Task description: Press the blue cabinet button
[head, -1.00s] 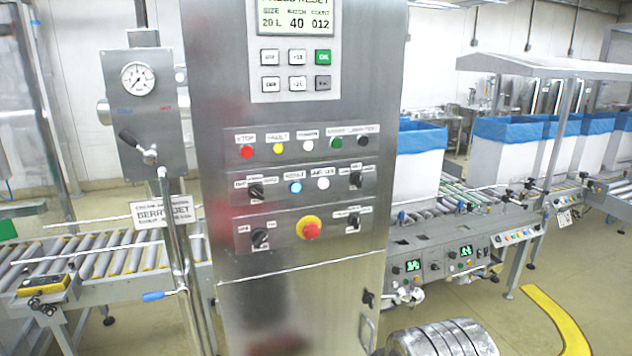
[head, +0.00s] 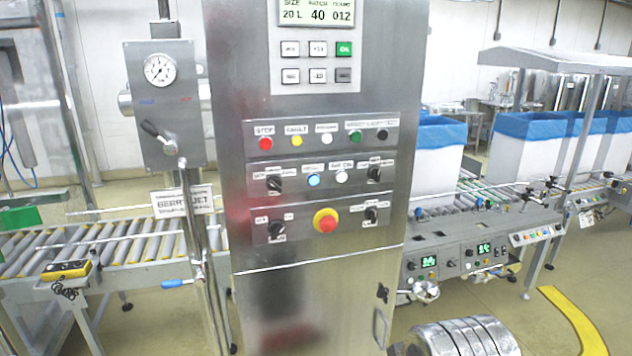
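The steel control cabinet (head: 318,290) stands upright in the middle of the head view. Its blue button (head: 313,180) is small and round, in the middle row of controls. A white button (head: 341,177) is just right of it. Black rotary switches flank the pair, one at left (head: 274,184) and one at right (head: 374,175). The blue button is fully visible with nothing in front of it. Whether it is pressed in cannot be told. My gripper is not in view.
A red emergency stop (head: 326,220) on a yellow collar sits below the blue button. Left are a gauge box (head: 160,100), a pipe stand and a roller conveyor (head: 140,262). Right are blue-lined boxes (head: 438,160) on another conveyor. A ribbed metal cylinder (head: 463,338) is low in front.

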